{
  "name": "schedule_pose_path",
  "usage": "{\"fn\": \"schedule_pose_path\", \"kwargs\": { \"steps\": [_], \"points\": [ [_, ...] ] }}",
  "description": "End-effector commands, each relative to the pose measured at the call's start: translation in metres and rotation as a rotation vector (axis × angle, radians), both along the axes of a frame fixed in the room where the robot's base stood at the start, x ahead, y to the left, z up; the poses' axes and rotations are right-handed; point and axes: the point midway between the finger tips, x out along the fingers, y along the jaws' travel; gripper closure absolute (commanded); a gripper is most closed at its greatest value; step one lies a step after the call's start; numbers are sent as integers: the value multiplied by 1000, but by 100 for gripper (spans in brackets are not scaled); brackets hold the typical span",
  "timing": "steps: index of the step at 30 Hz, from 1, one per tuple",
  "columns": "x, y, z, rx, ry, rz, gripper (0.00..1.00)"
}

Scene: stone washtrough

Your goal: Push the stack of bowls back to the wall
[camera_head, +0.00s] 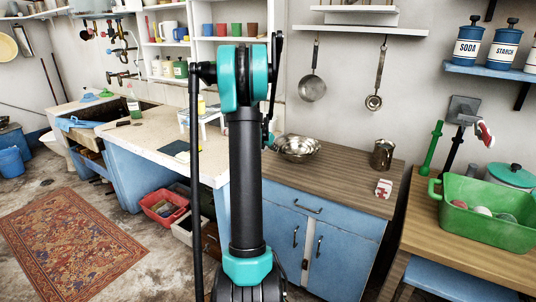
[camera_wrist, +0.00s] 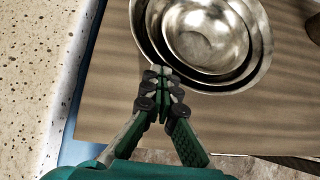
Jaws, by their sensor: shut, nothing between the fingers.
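The stack of bowls (camera_head: 299,147) is shiny metal and sits on the wood-topped counter (camera_head: 343,180), right of my arm in the head view. In the wrist view the nested bowls (camera_wrist: 208,42) fill the top middle, with several rims showing. My gripper (camera_wrist: 157,73) is shut and empty, its fingertips at the near left rim of the stack. I cannot tell whether the tips touch the rim. In the head view my arm hides most of the gripper. The wall (camera_head: 350,75) rises behind the counter.
A metal mug (camera_head: 382,154) and a small red-and-white box (camera_head: 383,188) stand right of the bowls. A pale speckled worktop (camera_head: 150,135) adjoins on the left. Bare counter lies between bowls and mug.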

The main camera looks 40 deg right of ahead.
Motion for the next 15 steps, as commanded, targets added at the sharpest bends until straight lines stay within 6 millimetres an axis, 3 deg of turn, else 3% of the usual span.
{"fn": "schedule_pose_path", "kwargs": {
  "steps": [3,9,15],
  "points": [
    [12,-37,-1,1,0,-4,100],
    [31,-87,-1,1,0,-4,100],
    [34,-94,0,1,1,-1,100]
  ]
}}
